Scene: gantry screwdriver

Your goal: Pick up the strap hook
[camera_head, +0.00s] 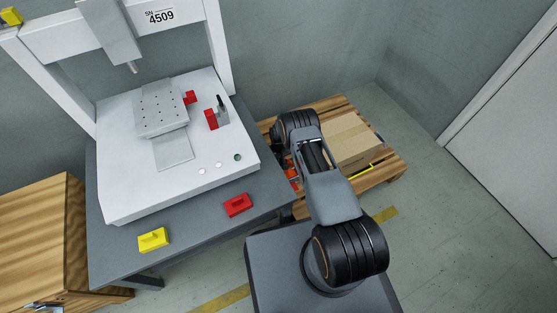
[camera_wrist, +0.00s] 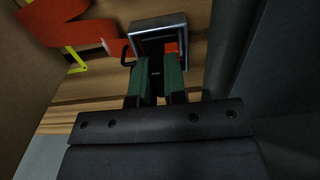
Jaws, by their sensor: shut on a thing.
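In the wrist view, my gripper (camera_wrist: 157,72) has green fingers that are close together at the strap hook (camera_wrist: 158,24), a grey, frame-like metal piece. The fingers are shut on its near end, and the grip itself is partly hidden. An orange-red strap (camera_wrist: 75,32) lies to the left of it and also shows beside the hook. In the head view, my arm hides the gripper and most of the hook. Only a bit of red (camera_head: 292,175) shows left of my arm, by the wooden pallet (camera_head: 392,172).
A cardboard box (camera_head: 355,142) sits on the pallet, with a yellow strip (camera_head: 362,172) beside it. The grey table (camera_head: 185,235) stands close on the left, with a red block (camera_head: 238,205) and a yellow block (camera_head: 154,240). Open floor (camera_head: 430,225) lies to the right.

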